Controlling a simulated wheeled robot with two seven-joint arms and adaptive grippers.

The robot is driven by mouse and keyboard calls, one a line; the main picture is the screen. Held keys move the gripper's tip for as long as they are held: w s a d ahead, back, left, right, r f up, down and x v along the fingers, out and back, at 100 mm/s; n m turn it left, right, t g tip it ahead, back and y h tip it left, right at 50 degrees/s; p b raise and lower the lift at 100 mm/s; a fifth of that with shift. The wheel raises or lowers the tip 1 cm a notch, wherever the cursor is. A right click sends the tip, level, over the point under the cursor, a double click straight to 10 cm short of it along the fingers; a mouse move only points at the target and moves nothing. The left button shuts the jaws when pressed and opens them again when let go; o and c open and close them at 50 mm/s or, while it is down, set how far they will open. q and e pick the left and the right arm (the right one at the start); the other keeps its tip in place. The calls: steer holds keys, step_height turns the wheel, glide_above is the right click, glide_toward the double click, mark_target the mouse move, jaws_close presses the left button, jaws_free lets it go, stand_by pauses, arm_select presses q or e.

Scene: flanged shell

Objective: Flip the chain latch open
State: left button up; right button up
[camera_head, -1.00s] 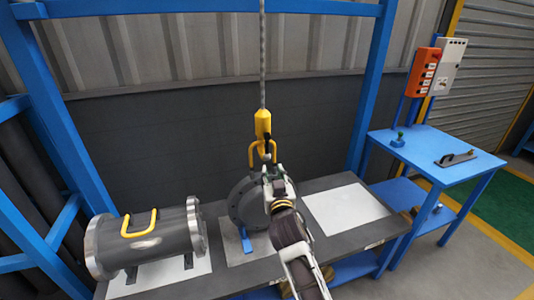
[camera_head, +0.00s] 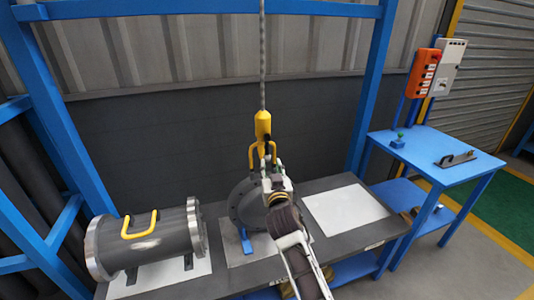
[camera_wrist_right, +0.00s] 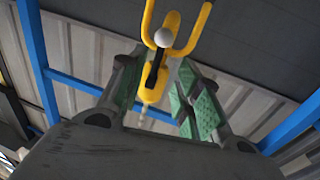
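The yellow chain hook block (camera_head: 263,125) hangs on the chain (camera_head: 262,70) above the middle flanged part (camera_head: 240,203). A yellow handle loop (camera_head: 251,156) shows below the block. In the right wrist view, the yellow block (camera_wrist_right: 151,94) carries a black latch lever (camera_wrist_right: 155,68) with a pale ball knob (camera_wrist_right: 163,38). My right gripper (camera_head: 271,170) is close beside the lower end of the hook. In the wrist view its green-padded fingers (camera_wrist_right: 158,82) stand apart on either side of the latch, with gaps visible. My left gripper is not in view.
A grey flanged cylinder (camera_head: 165,240) with a yellow handle lies on the bench at left. A bare white plate (camera_head: 347,209) lies at right. Blue frame posts (camera_head: 366,95) flank the bench. A blue side table (camera_head: 430,150) carries small items, with an orange control box (camera_head: 422,72) behind.

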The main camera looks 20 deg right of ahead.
mark_target(267, 154)
steer(key=shift+w+d+p, duration=0.1)
steer(key=shift+w+d, duration=0.15)
steer(key=shift+w, duration=1.15)
steer(key=shift+w+d+p, duration=0.15)
steer(key=shift+w+d, duration=0.05)
steer(key=shift+w, duration=1.15)
steer(key=shift+w+d+p, duration=0.1)
steer(key=shift+w+d, duration=0.15)
steer(key=shift+w, duration=1.15)
steer(key=shift+w+d, duration=0.1)
steer(key=shift+w, duration=1.1)
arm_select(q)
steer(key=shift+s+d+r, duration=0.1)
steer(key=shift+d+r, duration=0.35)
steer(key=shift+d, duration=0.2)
arm_select(e)
steer(key=shift+d, duration=0.1)
